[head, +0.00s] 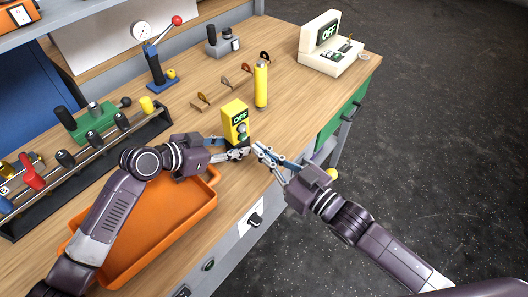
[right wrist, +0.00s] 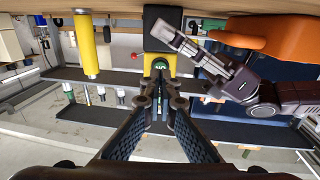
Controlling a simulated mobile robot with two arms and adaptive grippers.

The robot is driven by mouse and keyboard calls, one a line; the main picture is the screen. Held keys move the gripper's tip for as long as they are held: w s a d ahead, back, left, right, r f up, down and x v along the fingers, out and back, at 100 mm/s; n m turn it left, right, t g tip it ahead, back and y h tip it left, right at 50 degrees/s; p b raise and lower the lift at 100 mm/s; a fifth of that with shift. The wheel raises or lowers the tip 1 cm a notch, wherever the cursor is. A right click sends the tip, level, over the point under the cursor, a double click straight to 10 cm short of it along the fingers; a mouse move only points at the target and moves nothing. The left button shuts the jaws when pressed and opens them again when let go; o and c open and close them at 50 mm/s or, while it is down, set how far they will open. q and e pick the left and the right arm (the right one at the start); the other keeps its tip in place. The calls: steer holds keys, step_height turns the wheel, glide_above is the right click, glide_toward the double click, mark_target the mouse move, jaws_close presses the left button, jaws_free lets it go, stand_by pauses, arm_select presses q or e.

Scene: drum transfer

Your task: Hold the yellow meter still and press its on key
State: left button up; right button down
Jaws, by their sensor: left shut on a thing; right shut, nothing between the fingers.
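The yellow meter (head: 234,121) stands upright on the wooden bench, its dark screen reading OFF in green, with round keys below. In the right wrist view the meter (right wrist: 149,62) appears inverted, its dark base uppermost and partly hidden. My left gripper (head: 238,154) is shut at the meter's lower part; it also shows in the right wrist view (right wrist: 172,38). My right gripper (head: 258,149) is shut and empty, its tips just in front of the meter's key face. In its wrist view the closed fingers (right wrist: 160,75) cover part of that face; contact cannot be told.
An orange tray (head: 150,240) lies under my left arm. A yellow cylinder (head: 261,85) stands behind the meter. A white instrument reading OFF (head: 312,45) stands at the bench's far end. A tool rack (head: 90,160) is at left.

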mark_target(245, 138)
arm_select(q)
steer(key=shift+f, duration=0.2)
arm_select(e)
steer(key=shift+x, duration=1.9)
steer(key=shift+v, duration=3)
arm_select(q)
steer(key=o, duration=1.2)
steer(key=shift+r, duration=0.1)
steer(key=shift+a, duration=0.1)
